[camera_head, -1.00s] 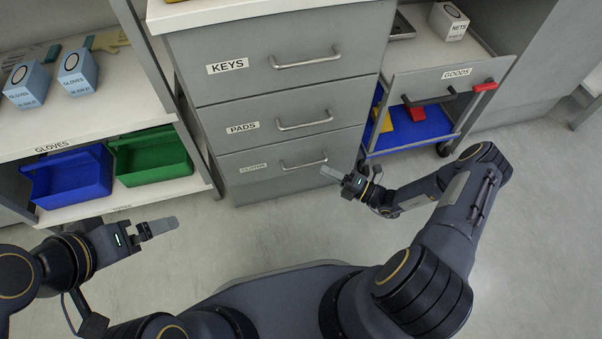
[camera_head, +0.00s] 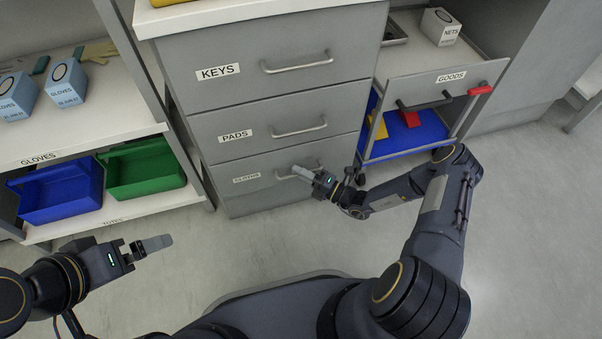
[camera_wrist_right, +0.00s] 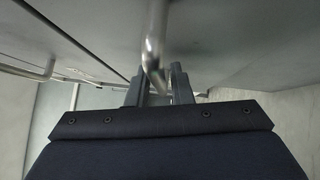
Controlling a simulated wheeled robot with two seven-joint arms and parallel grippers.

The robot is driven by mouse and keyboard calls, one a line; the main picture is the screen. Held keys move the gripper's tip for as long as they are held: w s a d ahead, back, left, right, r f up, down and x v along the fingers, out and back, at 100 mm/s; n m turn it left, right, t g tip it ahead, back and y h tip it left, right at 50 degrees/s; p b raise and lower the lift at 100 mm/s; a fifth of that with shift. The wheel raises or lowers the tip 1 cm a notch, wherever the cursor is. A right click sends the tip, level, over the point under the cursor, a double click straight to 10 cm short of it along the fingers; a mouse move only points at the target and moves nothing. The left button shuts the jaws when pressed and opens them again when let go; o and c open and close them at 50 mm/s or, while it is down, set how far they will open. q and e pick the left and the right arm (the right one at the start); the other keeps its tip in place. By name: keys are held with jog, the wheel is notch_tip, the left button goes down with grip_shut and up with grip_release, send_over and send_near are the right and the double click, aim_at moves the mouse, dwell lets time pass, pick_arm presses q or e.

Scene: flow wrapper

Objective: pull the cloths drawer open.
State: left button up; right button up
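The cloths drawer (camera_head: 245,197) is the lowest of three grey drawers in the cabinet and is shut, its front level with the drawers above. Its bar handle (camera_head: 315,163) is partly covered by my right gripper (camera_head: 298,171), whose fingertips are at it. In the right wrist view the two fingers (camera_wrist_right: 159,88) stand apart with a metal handle bar (camera_wrist_right: 154,50) between them. I see gaps beside the bar, so they are not closed on it. My left gripper (camera_head: 160,243) hangs over the floor at left, empty; its fingers overlap in view.
The pads drawer (camera_head: 290,145) and keys drawer (camera_head: 220,90) above are shut. The goods drawer (camera_head: 420,88) stands at right above a blue tray (camera_head: 425,135). Blue (camera_head: 60,192) and green (camera_head: 145,172) bins sit on the left shelf. The floor in front is clear.

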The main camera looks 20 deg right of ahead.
grip_shut()
